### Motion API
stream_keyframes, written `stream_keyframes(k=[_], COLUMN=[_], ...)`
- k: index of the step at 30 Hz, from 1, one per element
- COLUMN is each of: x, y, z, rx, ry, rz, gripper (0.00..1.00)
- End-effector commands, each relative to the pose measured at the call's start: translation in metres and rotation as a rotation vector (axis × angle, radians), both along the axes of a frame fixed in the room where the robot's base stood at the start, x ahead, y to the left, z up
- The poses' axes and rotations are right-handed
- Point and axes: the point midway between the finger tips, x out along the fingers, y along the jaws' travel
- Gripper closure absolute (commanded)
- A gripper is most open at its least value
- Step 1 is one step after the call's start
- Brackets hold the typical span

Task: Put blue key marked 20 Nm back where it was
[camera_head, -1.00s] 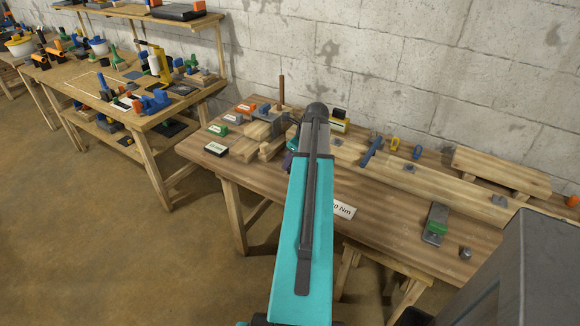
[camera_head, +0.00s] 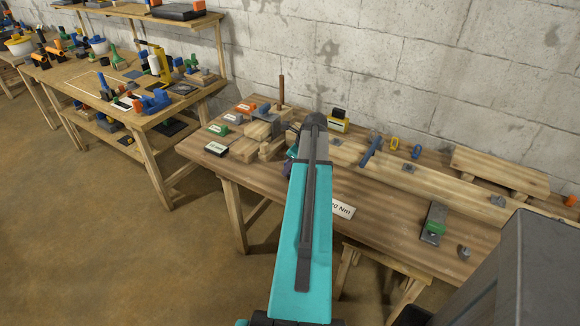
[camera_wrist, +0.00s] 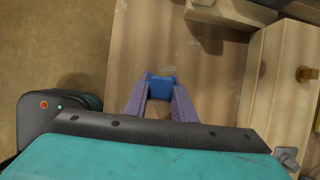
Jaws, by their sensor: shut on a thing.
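My gripper (camera_wrist: 160,98) shows in the wrist view with its two purple fingers shut on a blue piece (camera_wrist: 160,86), taken as the blue key. Only a small blue block of it shows, and any marking is not readable. It is over or on the wooden bench top (camera_wrist: 150,40); I cannot tell whether it touches. In the head view my arm hides most of the gripper and the held piece. A white card (camera_head: 343,209) ending in "0 Nm" lies on the bench, partly hidden by my arm.
A long wooden beam (camera_head: 455,193) runs along the bench, with a blue tool (camera_head: 371,151) on it. Colored labelled blocks (camera_head: 218,129) and stacked wood (camera_head: 262,132) stand at the left.

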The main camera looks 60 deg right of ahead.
Motion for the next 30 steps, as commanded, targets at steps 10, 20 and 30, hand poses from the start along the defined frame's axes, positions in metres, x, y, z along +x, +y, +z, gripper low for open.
stream_keyframes(k=[10,20,30], x=[0.0003,0.0003,-0.0001], y=[-0.0001,-0.0001,-0.0001], z=[-0.0012,-0.0029,0.0008], rx=[0.0,0.0,-0.001], ry=[-0.001,0.0,-0.001], rz=[0.0,0.0,0.0], gripper=[1.0,0.58,0.58])
